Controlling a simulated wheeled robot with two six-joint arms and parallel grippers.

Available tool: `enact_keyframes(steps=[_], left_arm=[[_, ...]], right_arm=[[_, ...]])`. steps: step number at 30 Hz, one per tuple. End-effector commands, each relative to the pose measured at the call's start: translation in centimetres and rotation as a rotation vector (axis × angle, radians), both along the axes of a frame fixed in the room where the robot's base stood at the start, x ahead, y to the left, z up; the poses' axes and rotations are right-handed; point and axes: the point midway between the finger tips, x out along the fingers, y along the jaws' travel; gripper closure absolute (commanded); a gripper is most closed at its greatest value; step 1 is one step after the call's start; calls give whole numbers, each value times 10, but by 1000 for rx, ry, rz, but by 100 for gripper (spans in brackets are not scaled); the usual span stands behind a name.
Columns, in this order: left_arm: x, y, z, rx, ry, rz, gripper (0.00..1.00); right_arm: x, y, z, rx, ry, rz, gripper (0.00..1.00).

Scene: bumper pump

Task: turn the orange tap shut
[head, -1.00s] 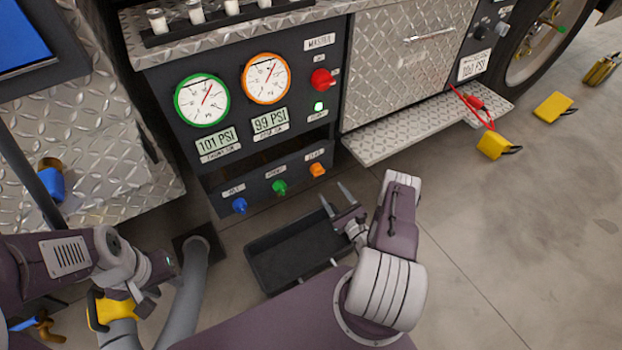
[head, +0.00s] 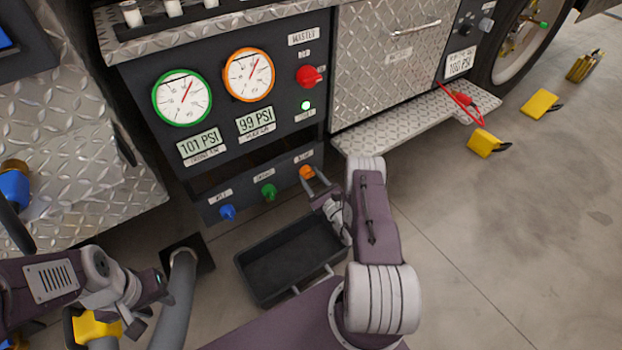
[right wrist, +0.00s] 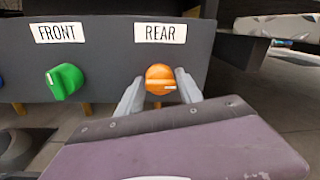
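The orange tap (head: 307,172) is at the right end of the lower panel strip, under the REAR label in the right wrist view, where it also shows (right wrist: 160,79). Its white mark lies about level. My right gripper (head: 311,178) is at the tap, with one finger on each side of it. In the right wrist view the gripper (right wrist: 159,82) is open around the tap; firm contact cannot be seen. My left gripper (head: 155,291) is low at the left, near a grey hose, and its fingers cannot be made out.
A green tap (head: 268,192) and a blue tap (head: 228,212) sit left of the orange one. A black tray (head: 290,260) lies on the floor below. Gauges read 101 PSI and 99 PSI above. A diamond-plate step (head: 420,125) juts out at the right.

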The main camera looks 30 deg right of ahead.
Motion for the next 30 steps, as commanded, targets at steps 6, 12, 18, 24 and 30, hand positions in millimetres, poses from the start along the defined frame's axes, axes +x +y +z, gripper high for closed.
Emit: enact_keyframes(steps=[6,12,18,24,30], left_arm=[[0,0,0,0,0,0,64],[0,0,3,0,0,0,64],[0,0,10,0,0,0,64],[0,0,18,0,0,0,64],[0,0,26,0,0,0,64]], right_arm=[[-1,1,-1,-1,2,4,97],[-1,2,-1,-46,0,4,97],[-1,3,-1,-173,-10,5,97],[-2,4,-2,-356,-24,6,97],[-2,5,-3,-546,-38,7,97]])
